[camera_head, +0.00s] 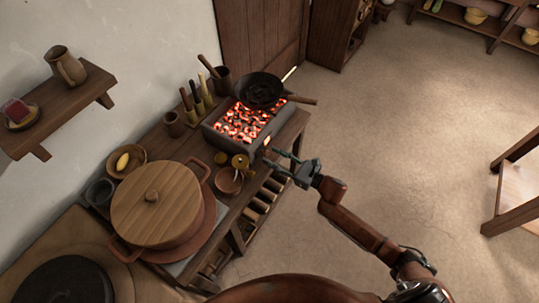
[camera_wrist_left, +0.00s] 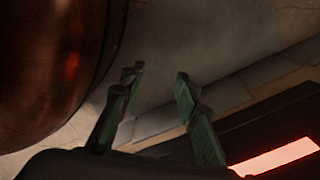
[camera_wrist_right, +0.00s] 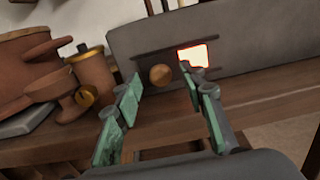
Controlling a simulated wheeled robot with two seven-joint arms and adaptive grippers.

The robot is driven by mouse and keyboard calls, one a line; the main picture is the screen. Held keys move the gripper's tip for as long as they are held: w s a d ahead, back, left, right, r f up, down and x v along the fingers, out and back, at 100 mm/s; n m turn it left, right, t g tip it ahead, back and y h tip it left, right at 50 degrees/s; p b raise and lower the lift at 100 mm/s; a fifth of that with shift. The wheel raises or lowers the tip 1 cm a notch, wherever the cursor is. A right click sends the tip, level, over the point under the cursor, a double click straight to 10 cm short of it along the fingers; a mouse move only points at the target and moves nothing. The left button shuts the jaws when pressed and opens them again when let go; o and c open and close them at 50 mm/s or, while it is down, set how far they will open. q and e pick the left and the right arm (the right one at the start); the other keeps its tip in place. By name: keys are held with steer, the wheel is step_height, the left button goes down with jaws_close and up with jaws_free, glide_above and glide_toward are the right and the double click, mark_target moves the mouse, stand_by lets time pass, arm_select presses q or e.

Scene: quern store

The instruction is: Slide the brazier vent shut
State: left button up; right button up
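The brazier (camera_head: 212,133) is a grey box of glowing coals on the wooden bench. In the right wrist view its grey front (camera_wrist_right: 245,45) has a vent between two dark rails. The vent opening (camera_wrist_right: 193,55) glows bright, so the vent stands at least partly open. A round wooden knob (camera_wrist_right: 160,75) sits just left of the opening. My right gripper (camera_head: 270,157) is open and empty in front of the vent. In its wrist view the knob shows between the fingertips; contact cannot be told. My left gripper (camera_wrist_left: 155,75) is open and empty, outside the head view.
A dark pan (camera_head: 261,89) sits on the brazier's far end, its handle sticking out right. Small brown pots (camera_wrist_right: 92,75) stand left of the vent. A large lidded pot (camera_head: 157,203) stands nearer on the bench. The floor (camera_head: 400,130) right of the bench is clear.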

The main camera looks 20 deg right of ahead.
steer(key=shift+x, duration=0.9)
steer(key=shift+c, duration=0.4)
jaws_close()
